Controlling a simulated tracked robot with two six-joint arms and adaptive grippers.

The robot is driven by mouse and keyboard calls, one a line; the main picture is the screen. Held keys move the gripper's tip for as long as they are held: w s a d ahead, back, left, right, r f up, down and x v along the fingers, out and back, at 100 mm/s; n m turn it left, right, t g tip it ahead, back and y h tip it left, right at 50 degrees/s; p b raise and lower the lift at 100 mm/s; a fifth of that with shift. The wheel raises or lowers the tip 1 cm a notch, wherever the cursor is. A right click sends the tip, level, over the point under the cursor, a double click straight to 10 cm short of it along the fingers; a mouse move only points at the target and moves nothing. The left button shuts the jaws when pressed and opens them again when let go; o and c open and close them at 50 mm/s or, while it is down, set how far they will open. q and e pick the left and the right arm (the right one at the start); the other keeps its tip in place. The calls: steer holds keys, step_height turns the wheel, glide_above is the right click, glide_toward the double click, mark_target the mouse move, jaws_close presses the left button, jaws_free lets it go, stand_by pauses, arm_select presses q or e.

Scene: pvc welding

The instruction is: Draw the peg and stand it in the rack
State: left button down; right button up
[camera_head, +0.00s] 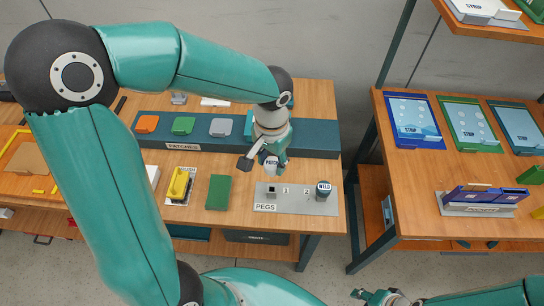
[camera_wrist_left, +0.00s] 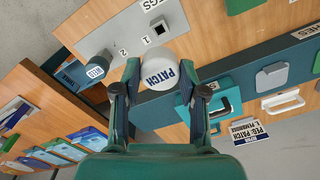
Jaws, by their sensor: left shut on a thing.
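My left gripper (camera_head: 271,166) is shut on a peg (camera_head: 271,163) with a white cap marked PATCH. It holds the peg above the table's far half, between the blue patches shelf and the pegs rack. The PATCH cap (camera_wrist_left: 160,74) also shows between the fingers in the left wrist view. The grey pegs rack (camera_head: 296,206) lies below and nearer, with spots marked 1 and 2. A small socket with a dark hole (camera_head: 272,191) stands beside the 1. A dark peg marked WELD (camera_head: 323,189) stands at the rack's right. My right gripper (camera_head: 377,297) is partly seen at the bottom edge.
A blue shelf (camera_head: 307,139) with orange, green, grey and teal pieces runs along the table's back. A green block (camera_head: 218,192) and a yellow tool (camera_head: 179,184) lie left of the rack. A second table (camera_head: 411,186) with strip trays stands to the right, across a gap.

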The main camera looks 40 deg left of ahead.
mark_target(271, 174)
arm_select(q)
steer(key=shift+f, duration=0.25)
step_height(271, 174, down, 6)
steer(key=b, duration=0.5)
steer(key=shift+r, duration=0.25)
steer(key=shift+s+b, duration=0.1)
steer(key=shift+b, duration=0.35)
stand_by(1.3)
steer(key=shift+f+b, duration=1.85)
steer(key=shift+f, duration=0.15)
steer(key=c, duration=0.6)
jaws_free()
steer(key=shift+o, duration=0.2)
steer(key=shift+r, duration=0.1)
